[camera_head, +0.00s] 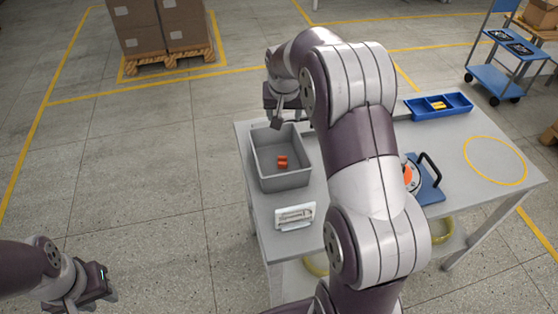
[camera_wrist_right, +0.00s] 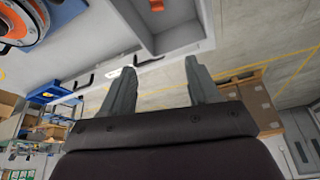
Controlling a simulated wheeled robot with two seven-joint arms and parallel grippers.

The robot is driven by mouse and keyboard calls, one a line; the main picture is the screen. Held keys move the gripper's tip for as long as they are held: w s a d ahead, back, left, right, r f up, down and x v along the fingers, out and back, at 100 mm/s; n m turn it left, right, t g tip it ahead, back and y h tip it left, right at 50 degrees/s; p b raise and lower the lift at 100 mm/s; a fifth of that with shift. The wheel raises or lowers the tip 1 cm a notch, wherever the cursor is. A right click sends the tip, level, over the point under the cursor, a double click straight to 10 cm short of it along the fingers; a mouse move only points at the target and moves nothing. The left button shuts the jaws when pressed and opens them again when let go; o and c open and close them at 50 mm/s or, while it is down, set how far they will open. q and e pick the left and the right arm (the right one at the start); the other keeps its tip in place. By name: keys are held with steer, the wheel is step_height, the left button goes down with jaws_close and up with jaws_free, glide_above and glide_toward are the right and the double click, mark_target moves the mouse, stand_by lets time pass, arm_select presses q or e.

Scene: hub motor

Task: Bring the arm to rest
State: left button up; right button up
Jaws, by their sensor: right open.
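My right arm reaches across the middle of the head view. Its gripper (camera_head: 280,118) is at the far edge of the grey bin (camera_head: 263,182), partly hidden by the arm. In the right wrist view my right gripper (camera_wrist_right: 160,78) has its two fingers apart and nothing between them. My left gripper (camera_head: 100,284) is low at the left, over the floor and away from the table; its fingers are too small to judge.
The table (camera_head: 458,190) holds the grey bin with orange pieces (camera_head: 282,162), a white labelled item (camera_head: 295,216), a blue fixture (camera_head: 430,190) with a round orange-centred part, and a blue tray (camera_head: 461,108). A blue cart (camera_head: 497,80) and stacked boxes (camera_head: 160,25) stand behind.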

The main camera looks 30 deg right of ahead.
steer(key=shift+v, duration=1.25)
steer(key=s+a+f+n+g+y, duration=0.1)
steer(key=s+a+f+n, duration=0.2)
steer(key=s+a, duration=0.4)
steer(key=s+a+f+n+g+y, duration=0.1)
steer(key=s+a+f, duration=0.4)
steer(key=s, duration=1)
steer(key=shift+a+n, duration=0.9)
steer(key=shift+a, duration=0.05)
